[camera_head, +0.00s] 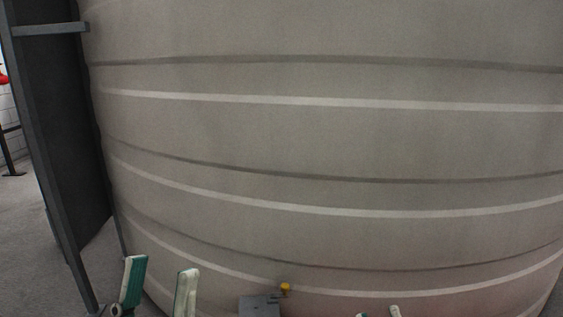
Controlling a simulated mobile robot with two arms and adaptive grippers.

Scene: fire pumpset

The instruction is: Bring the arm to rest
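My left gripper (160,280) shows at the bottom left with its two green and white fingers pointing up. The fingers stand apart with nothing between them. My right gripper (378,312) shows only its fingertips at the bottom edge, right of the middle. These tips are apart, and nothing shows between them. The rest of both arms is below the picture. Both grippers appear in front of a large ribbed tank.
The beige-grey tank (330,140) fills most of the view. A dark panel with a metal frame (50,150) stands at the left. A grey box (259,306) and a yellow knob (285,288) show low in the middle. Grey floor (20,230) is clear at far left.

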